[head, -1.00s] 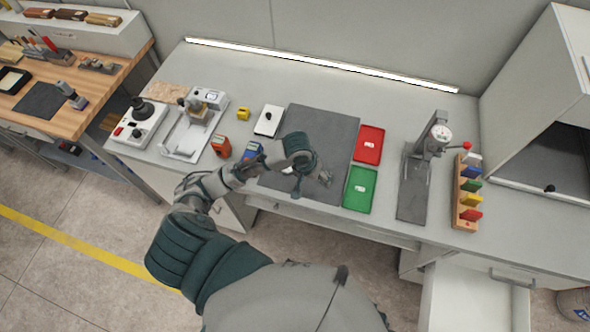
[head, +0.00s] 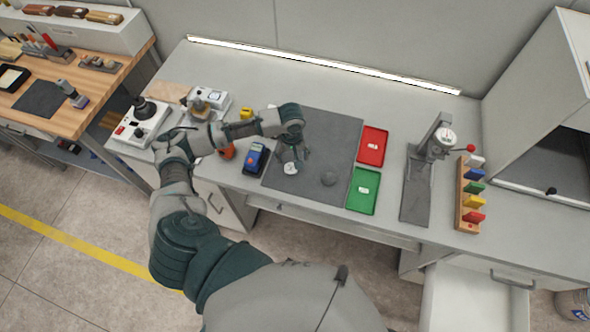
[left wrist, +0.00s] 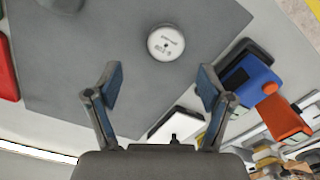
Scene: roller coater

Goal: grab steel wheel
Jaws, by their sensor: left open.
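A pale metallic round disc with small print (left wrist: 166,42), which looks like a wheel, lies flat on the dark grey mat (left wrist: 110,35). In the head view the disc (head: 290,168) is near the mat's front left part, just in front of my left gripper (head: 294,154). In the left wrist view the open, empty fingers of my left gripper (left wrist: 160,88) are spread apart, and the disc shows beyond their tips, not between them. A darker grey round piece (head: 328,178) lies to the right on the mat. I cannot tell which round piece is steel. My right gripper is out of view.
A red tray (head: 373,146) and a green tray (head: 363,190) stand right of the mat. A blue device (head: 254,159) and an orange device (left wrist: 286,118) are to its left. A gauge stand (head: 430,150) and a colored rack (head: 468,195) stand farther right.

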